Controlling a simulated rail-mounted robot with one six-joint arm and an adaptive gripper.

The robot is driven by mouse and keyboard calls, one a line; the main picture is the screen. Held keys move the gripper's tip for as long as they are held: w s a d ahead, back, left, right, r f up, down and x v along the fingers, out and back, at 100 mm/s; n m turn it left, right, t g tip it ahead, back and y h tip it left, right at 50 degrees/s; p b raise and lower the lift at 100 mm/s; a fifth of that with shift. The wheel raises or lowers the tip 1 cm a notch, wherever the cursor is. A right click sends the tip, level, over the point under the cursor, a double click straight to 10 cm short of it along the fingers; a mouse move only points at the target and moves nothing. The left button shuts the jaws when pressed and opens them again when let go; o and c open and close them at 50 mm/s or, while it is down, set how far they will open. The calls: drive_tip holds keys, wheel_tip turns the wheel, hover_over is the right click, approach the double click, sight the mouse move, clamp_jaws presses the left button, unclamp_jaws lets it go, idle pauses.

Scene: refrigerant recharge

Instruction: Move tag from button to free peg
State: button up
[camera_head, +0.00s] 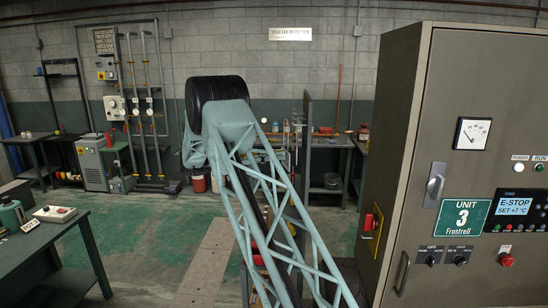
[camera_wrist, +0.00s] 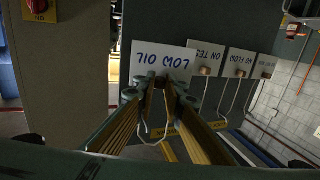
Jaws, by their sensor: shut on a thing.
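In the wrist view my gripper (camera_wrist: 160,84) is shut on a white tag (camera_wrist: 163,63) with blue lettering that reads LOW OIL upside down. A thin white wire loop (camera_wrist: 152,135) shows between the fingers; I cannot tell for sure what it belongs to. Just right of the held tag, several white tags hang at brownish pegs on a dark panel (camera_wrist: 180,28), one reading NO FLOW (camera_wrist: 241,64). No free peg is clearly visible; the held tag and fingers hide part of the panel. In the head view a red button (camera_head: 506,259) on the cabinet front carries no tag. My gripper is hidden there.
The grey Unit 3 cabinet (camera_head: 405,120) stands at right; its display (camera_head: 518,206) reads E-STOP. A red switch on a yellow plate (camera_head: 372,222) sticks out of its side. A dark table (camera_head: 50,250) stands at left.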

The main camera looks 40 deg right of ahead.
sight(288, 158)
drive_tip(key=shift+s+d+b, duration=0.8)
drive_tip(key=shift+s+d, duration=0.75)
drive_tip(key=shift+d, duration=0.2)
drive_tip(key=shift+f, duration=0.55)
drive_tip(key=o, duration=0.9)
drive_tip(key=shift+v, duration=6.05)
